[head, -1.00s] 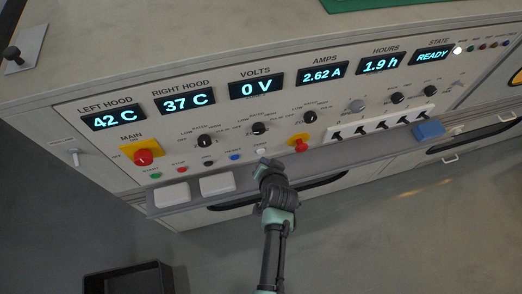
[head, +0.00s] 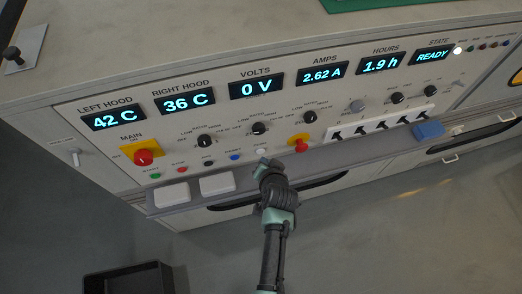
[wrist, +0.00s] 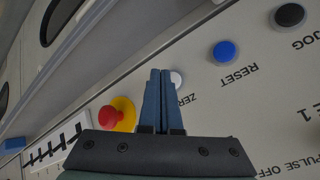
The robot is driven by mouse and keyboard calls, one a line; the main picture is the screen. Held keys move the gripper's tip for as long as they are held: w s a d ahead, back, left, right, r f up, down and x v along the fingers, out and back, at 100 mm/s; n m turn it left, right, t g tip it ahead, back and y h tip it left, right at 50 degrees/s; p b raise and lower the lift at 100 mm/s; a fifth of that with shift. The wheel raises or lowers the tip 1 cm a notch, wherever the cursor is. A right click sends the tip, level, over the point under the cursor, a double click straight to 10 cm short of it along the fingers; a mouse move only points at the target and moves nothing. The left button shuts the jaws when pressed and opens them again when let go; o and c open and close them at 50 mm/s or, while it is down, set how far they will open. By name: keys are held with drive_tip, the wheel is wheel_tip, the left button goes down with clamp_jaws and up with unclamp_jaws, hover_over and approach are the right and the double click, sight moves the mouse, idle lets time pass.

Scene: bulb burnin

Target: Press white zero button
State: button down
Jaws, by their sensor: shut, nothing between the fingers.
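The white zero button (wrist: 177,79) shows in the wrist view, partly hidden behind my fingertips, next to the printed word ZERO. In the head view the white button (head: 260,152) sits in the lower row of buttons, just above my gripper (head: 263,163). My gripper (wrist: 160,72) is shut and empty, with its blue-grey fingertips close to the button's edge. I cannot tell whether the tips touch the button or the panel.
The blue reset button (wrist: 224,51) and the black jog button (wrist: 290,16) lie to one side. A red knob on a yellow plate (wrist: 123,112) lies on the other. Below the panel is a ledge with white pads (head: 217,183). The VOLTS display (head: 256,86) reads 0 V.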

drive_tip(key=shift+w, duration=0.15)
drive_tip(key=shift+w+a, duration=0.15)
drive_tip(key=shift+w, duration=0.15)
drive_tip(key=shift+w+a+b, duration=0.15)
drive_tip(key=shift+w+b, duration=0.2)
idle(0.6)
idle(0.4)
drive_tip(key=shift+s+d+p, duration=0.3)
drive_tip(key=shift+s+p, duration=0.15)
drive_tip(key=shift+s, duration=0.35)
drive_tip(key=s, duration=0.1)
drive_tip(key=s+d+p, duration=0.1)
drive_tip(key=s, duration=0.2)
drive_tip(key=shift+s+d+p, duration=0.25)
drive_tip(key=shift+s+p, duration=0.1)
drive_tip(key=shift+s, duration=0.05)
idle(0.4)
